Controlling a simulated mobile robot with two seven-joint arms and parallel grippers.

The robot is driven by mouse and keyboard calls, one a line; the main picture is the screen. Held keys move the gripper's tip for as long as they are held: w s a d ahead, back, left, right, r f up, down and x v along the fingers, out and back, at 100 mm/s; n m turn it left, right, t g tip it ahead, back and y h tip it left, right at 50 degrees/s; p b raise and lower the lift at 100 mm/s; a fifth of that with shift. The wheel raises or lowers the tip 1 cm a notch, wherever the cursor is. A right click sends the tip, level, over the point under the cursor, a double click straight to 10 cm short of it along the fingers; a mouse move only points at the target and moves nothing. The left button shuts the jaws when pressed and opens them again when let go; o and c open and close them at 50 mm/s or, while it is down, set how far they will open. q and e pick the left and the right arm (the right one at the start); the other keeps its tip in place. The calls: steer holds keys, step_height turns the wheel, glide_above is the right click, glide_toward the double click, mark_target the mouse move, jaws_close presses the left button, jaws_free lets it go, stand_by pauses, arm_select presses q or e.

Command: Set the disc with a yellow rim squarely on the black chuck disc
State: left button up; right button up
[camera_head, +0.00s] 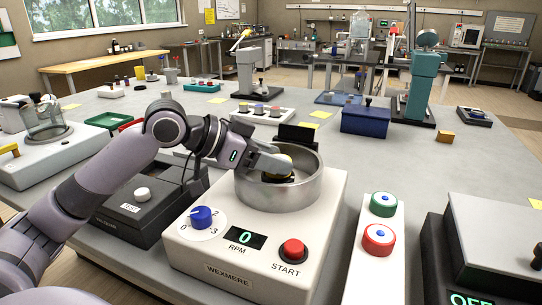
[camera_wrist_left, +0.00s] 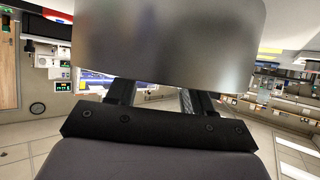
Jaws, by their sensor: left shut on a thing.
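My left arm reaches from the left over the metal bowl (camera_head: 309,192) of the white WEXMERE machine. My left gripper (camera_head: 284,174) is down inside the bowl. A small patch of yellow and a dark part show at its fingers. I take this to be the yellow-rimmed disc (camera_head: 284,157), held in the fingers; most of it is hidden. The black chuck disc cannot be told apart inside the bowl. In the left wrist view, the bowl's grey wall (camera_wrist_left: 170,45) covers the fingertips. My right gripper is not in view.
The machine's front has a blue knob (camera_head: 201,217), a display reading 0 and a red START button (camera_head: 292,250). A black box (camera_head: 142,206) stands close on the left. A panel with green and red buttons (camera_head: 379,239) stands on the right. The bowl wall surrounds the gripper.

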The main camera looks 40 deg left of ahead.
arm_select(q)
steer(key=shift+f, duration=0.5)
steer(key=o, duration=1.1)
steer(key=shift+s+a+r+b, duration=0.15)
steer(key=shift+s+a+b, duration=0.15)
steer(key=shift+s+b, duration=0.1)
steer(key=b+v, duration=0.1)
steer(key=v, duration=0.2)
steer(key=shift+s+a, duration=0.1)
steer(key=shift+s, duration=0.1)
steer(key=shift+b+v, duration=0.3)
steer(key=shift+v, duration=0.9)
steer(key=shift+r, duration=0.25)
steer(key=shift+r, duration=0.1)
